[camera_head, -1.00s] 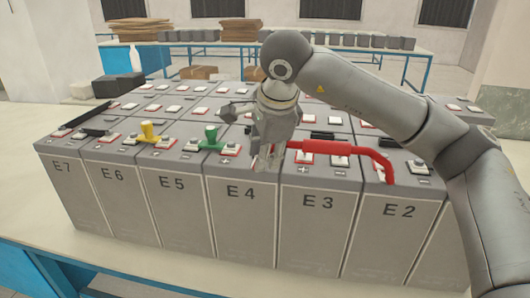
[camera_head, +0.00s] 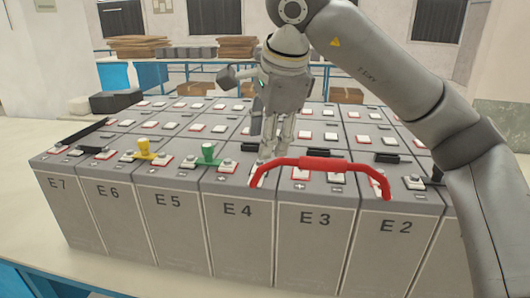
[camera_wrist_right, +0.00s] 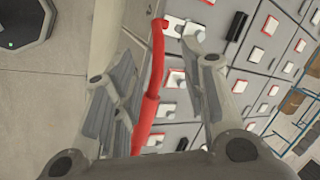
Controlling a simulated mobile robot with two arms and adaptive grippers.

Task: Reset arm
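My right gripper (camera_head: 272,152) points down over the near edge of the battery block, close to the left end of the red jumper cable (camera_head: 322,164). In the right wrist view the two fingers of this gripper (camera_wrist_right: 158,48) stand apart. The red cable (camera_wrist_right: 150,95) runs through the gap between them in the picture, and neither finger closes on it. My left gripper is not in view.
A yellow connector (camera_head: 144,147) and a green connector (camera_head: 208,154) stand on the front row, left of the gripper. Black bars lie at the far left. A back table (camera_head: 420,52) carries cardboard and grey batteries. There is free room above the batteries.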

